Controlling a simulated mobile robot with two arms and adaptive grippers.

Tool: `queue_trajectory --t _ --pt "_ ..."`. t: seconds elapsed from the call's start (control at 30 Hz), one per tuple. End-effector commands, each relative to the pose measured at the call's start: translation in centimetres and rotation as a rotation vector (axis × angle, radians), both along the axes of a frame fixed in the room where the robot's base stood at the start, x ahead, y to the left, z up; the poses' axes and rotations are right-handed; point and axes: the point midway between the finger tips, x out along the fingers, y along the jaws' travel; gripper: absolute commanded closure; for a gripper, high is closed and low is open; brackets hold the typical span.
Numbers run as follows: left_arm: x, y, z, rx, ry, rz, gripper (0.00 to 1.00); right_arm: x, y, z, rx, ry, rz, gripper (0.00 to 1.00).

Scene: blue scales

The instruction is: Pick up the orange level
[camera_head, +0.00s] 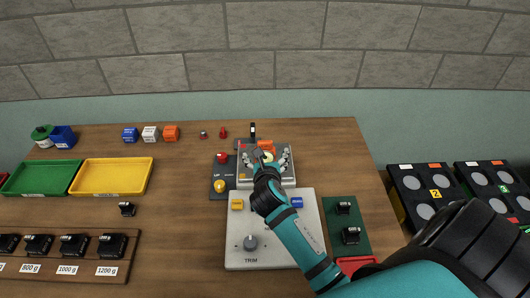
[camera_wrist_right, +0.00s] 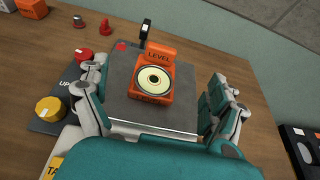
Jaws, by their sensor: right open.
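The orange level (camera_wrist_right: 160,97) stands on a grey platform (camera_wrist_right: 185,122) in the right wrist view. It has a round pale dial on top and "LEVEL" lettering on its faces. In the head view its orange back part (camera_head: 266,146) shows just beyond my right gripper (camera_head: 268,156). My right gripper (camera_wrist_right: 165,110) is open in the right wrist view, with one finger on each side of the level and apart from it. My left gripper is not in view.
A black upright post (camera_head: 252,131) stands behind the platform. Red and yellow knobs (camera_head: 219,186) are on its left, and a TRIM panel (camera_head: 270,255) is in front. Yellow and green trays (camera_head: 113,190) lie to the left. Bare tabletop shows right of the platform.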

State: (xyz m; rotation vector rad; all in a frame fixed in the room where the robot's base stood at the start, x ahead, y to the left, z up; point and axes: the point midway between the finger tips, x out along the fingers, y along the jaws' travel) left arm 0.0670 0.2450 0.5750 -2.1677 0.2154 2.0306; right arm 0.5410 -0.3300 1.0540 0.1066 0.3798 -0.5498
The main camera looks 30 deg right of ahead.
Motion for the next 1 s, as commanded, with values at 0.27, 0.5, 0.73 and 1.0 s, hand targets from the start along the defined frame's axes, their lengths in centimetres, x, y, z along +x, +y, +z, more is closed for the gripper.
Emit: queue_trajectory --t 0.27,0.5,0.73,1.0 --pt "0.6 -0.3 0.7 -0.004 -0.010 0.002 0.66 2.9 -1.8 -1.4 0.001 0.000 0.000 0.06" --pt "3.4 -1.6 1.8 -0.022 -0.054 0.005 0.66 4.4 -2.7 -2.0 0.003 0.000 -0.001 0.06" --pt "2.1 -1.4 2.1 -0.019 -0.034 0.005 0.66 6.7 -4.2 -3.2 0.002 0.000 -0.001 0.06" --pt "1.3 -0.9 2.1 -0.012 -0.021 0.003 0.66 7.2 -4.5 -3.5 0.002 -0.001 0.000 0.06"
